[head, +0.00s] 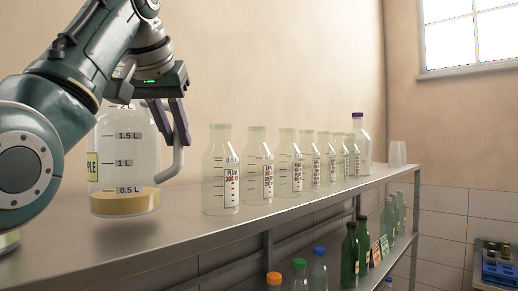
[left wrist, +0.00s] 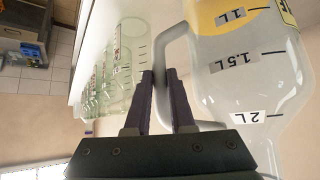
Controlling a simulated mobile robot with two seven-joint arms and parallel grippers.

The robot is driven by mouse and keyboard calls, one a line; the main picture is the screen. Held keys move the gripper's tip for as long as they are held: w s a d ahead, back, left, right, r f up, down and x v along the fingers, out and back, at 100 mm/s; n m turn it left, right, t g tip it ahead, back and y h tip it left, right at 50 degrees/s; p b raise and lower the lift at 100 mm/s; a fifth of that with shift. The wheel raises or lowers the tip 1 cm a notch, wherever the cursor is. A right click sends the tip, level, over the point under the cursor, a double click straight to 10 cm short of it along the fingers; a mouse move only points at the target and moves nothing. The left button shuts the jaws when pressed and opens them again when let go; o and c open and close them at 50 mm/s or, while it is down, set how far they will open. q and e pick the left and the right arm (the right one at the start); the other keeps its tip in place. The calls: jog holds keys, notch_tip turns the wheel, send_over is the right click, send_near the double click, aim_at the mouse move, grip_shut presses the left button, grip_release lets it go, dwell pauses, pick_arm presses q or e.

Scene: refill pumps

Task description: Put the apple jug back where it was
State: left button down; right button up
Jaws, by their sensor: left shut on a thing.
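The apple jug (head: 124,168) is a large clear jug with litre marks, a partly hidden yellow label and a shallow layer of yellowish liquid at the bottom. My left gripper (head: 178,125) is shut on its handle. The jug hangs upright, slightly above the metal shelf (head: 270,217), with a shadow below it. The jug's top is hidden behind my arm in the head view. My right gripper is not in view.
A row of clear bottles (head: 221,170) with labels, plum on the nearest, stands right of the jug. A purple-capped bottle (head: 361,140) and clear cups (head: 397,153) stand at the far end. Capped bottles (head: 319,270) stand lower down.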

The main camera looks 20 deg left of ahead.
pick_arm(q)
notch_tip(320, 180, down, 2)
jog(key=shift+f, duration=0.1)
jog(key=c, duration=0.8)
grip_release()
jog(key=shift+o, duration=0.2)
jog(key=shift+f, duration=0.1)
